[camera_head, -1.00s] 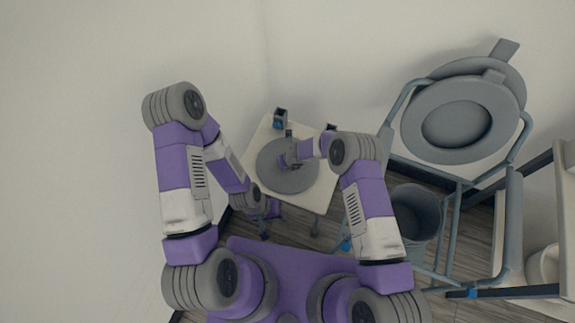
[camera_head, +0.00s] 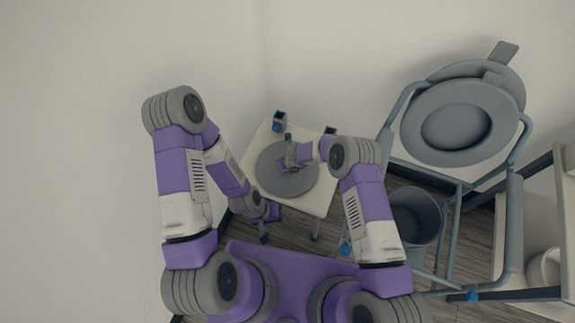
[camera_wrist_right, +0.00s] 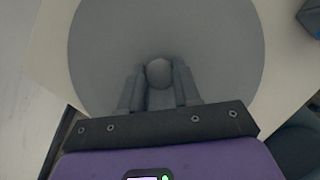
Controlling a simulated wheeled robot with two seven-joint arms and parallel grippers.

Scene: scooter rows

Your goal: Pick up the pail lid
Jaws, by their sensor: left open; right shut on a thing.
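The pail lid (camera_head: 296,186) is a round grey disc with a small knob, over the top of a small white table. It fills the upper part of the right wrist view (camera_wrist_right: 100,50). My right gripper (camera_head: 285,163) is over the middle of the lid. In the right wrist view its two fingers (camera_wrist_right: 159,82) are closed on either side of the rounded knob (camera_wrist_right: 158,72). I cannot tell whether the lid touches the table. My left gripper (camera_head: 264,228) is open, low beside the table's near left edge, and holds nothing visible.
The white table (camera_head: 320,196) has small dark boxes at its back corners, one at the left (camera_head: 280,117). A grey-blue pail (camera_head: 414,216) stands under a commode chair (camera_head: 462,182) to the right. Walls close in behind and left.

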